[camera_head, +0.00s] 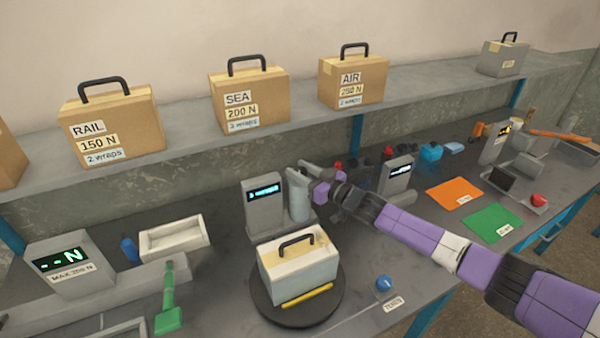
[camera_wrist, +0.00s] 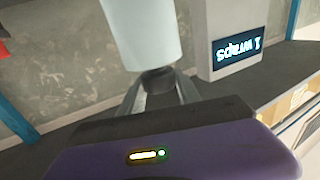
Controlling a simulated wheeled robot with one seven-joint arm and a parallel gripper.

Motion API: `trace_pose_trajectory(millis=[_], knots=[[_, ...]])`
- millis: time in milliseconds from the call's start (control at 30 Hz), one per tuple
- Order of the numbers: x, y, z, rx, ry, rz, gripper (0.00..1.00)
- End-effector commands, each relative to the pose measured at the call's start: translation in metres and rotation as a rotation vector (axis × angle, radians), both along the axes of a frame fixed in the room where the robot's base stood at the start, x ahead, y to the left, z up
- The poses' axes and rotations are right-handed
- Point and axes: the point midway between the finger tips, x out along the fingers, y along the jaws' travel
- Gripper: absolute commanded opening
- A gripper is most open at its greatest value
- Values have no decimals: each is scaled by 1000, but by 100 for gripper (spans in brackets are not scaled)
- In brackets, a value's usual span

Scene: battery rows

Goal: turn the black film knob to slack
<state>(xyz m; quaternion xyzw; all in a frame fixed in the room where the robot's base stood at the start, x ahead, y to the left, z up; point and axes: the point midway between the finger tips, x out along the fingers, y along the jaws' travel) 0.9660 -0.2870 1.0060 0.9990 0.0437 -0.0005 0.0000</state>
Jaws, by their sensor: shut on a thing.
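The black film knob (camera_wrist: 157,76) sits at the end of the pale film roll (camera_wrist: 141,32) in the wrist view. My gripper (camera_wrist: 158,92) is shut on the knob, with one finger on each side of it. In the head view my gripper (camera_head: 304,174) is at the top of the upright film roll (camera_head: 298,205) and hides the knob. The knob's turn position and any slack mark cannot be made out.
A grey post with a wraps display (camera_head: 263,206) stands left of the roll. A pale box with a black handle (camera_head: 298,268) and a yellow strip sits on a dark round turntable (camera_head: 315,313) in front. A shelf (camera_head: 190,123) with cardboard boxes runs above.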

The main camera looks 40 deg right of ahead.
Motion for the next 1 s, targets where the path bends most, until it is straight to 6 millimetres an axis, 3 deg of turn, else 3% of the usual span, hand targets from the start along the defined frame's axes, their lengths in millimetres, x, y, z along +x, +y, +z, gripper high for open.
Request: trace_pose_trajectory(millis=[1000], knots=[[1, -1, -5, -2, 0, 567, 0]])
